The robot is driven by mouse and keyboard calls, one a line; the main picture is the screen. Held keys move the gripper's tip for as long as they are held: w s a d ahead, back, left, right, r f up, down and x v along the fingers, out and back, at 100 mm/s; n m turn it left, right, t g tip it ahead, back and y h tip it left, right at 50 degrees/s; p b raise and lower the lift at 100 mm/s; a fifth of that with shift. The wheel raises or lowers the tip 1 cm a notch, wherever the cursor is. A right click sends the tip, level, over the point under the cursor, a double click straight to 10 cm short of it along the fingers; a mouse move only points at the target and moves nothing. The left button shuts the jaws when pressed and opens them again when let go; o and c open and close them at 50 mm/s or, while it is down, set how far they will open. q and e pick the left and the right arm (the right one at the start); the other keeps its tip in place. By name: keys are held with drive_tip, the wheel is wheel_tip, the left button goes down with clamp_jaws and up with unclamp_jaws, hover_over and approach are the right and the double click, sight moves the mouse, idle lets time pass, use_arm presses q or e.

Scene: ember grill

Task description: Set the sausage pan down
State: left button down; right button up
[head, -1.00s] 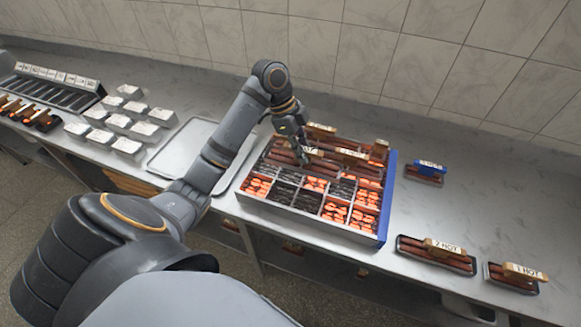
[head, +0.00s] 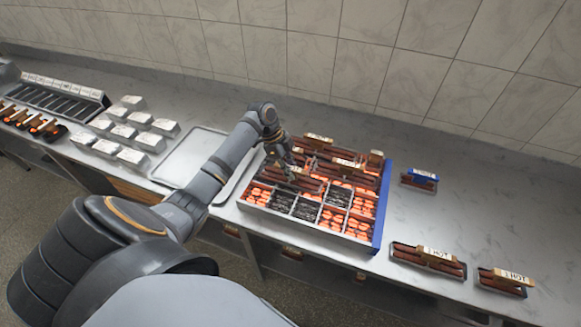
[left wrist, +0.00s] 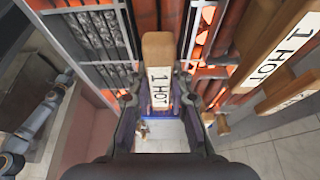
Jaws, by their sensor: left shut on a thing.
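My left gripper (head: 287,167) is over the left middle part of the grill (head: 378,215). In the left wrist view, the left gripper (left wrist: 160,112) is shut on the wooden handle (left wrist: 158,52) of a sausage pan, labelled "1 HOT". The pan with its dark brown sausages (head: 308,185) shows partly below the gripper in the head view. Whether it touches the grill cannot be told. Other sausage pans with wooden handles (head: 318,138) lie close behind and to the right on the grill. My right gripper is not in view.
The front grill cells hold glowing and dark coals. Two sausage pans (head: 427,259) (head: 502,282) and a blue-handled one (head: 420,181) stand on the counter to the right. An empty tray (head: 176,166) and several white boxes (head: 124,131) are left. The back right counter is clear.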

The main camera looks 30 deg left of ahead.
use_arm(q)
drive_tip(key=shift+f, duration=0.1)
drive_tip(key=c, duration=1.2)
unclamp_jaws()
drive_tip(key=b+v, duration=0.3)
drive_tip(key=v, duration=0.8)
drive_tip(key=shift+a+b, duration=0.15)
drive_tip(key=shift+b, duration=0.25)
drive_tip(key=shift+s+a+r, duration=0.1)
drive_tip(key=shift+r, duration=0.5)
drive_tip(key=shift+f, duration=0.1)
